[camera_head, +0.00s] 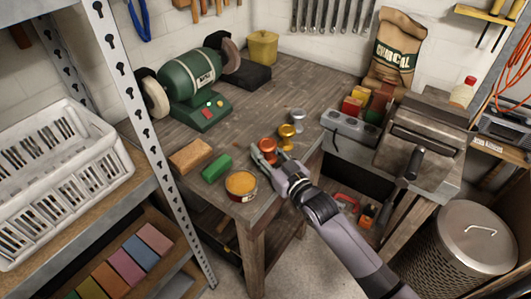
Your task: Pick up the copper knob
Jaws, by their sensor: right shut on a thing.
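The copper knob (267,146) is orange and shiny, near the front right corner of the wooden workbench (262,98). My right gripper (267,157) comes in from the lower right and is shut on the copper knob, with its fingers on either side. The knob's lower part is hidden by the gripper. I cannot tell whether the knob touches the bench. A gold knob (286,137) and a silver knob (298,121) stand just behind it to the right. My left gripper is not in view.
An open tin (241,186), a green block (216,168) and a tan block (190,155) lie left of the gripper. A green bench grinder (190,85) stands behind. A grill (420,135) is at right. The bench middle is clear.

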